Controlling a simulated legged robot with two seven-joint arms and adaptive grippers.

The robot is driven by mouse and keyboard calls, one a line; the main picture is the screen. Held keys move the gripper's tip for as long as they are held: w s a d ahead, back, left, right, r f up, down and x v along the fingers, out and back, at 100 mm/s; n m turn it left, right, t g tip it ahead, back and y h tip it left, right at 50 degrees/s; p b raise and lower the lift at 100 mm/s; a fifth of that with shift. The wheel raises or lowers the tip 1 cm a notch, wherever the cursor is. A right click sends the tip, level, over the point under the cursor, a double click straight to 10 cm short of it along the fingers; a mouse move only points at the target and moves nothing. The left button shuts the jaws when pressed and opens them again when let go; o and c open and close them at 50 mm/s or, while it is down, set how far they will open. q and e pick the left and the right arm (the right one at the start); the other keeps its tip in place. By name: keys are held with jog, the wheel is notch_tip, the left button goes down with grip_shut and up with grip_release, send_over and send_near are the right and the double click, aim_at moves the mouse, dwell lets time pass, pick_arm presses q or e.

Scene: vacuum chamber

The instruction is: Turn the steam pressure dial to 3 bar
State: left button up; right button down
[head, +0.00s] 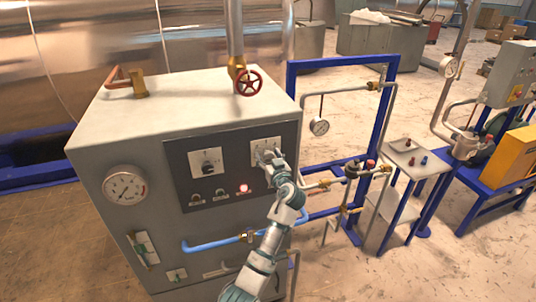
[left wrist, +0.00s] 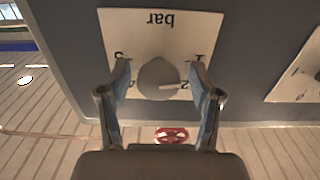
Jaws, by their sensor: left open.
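The steam pressure dial is a round grey knob (left wrist: 158,78) on a white plate marked "bar" (left wrist: 160,22), upside down in the left wrist view. Its pale pointer line points right in that view, toward a mark that looks like 2. Other numerals are partly covered by my fingers. My left gripper (left wrist: 160,95) is open, one finger on each side of the knob; I cannot tell whether they touch it. In the head view my left gripper (head: 267,157) is in front of the dial's plate (head: 262,143) and hides the knob. My right gripper is not in view.
A round gauge (head: 125,186) is on the cabinet front. A red handwheel (head: 248,82) stands on top.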

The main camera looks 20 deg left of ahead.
pick_arm(q)
jog(key=shift+d, duration=0.15)
jog(key=shift+c, duration=0.9)
jog(key=shift+r, duration=0.1)
jog(key=c, duration=0.9)
jog(key=shift+c, duration=0.2)
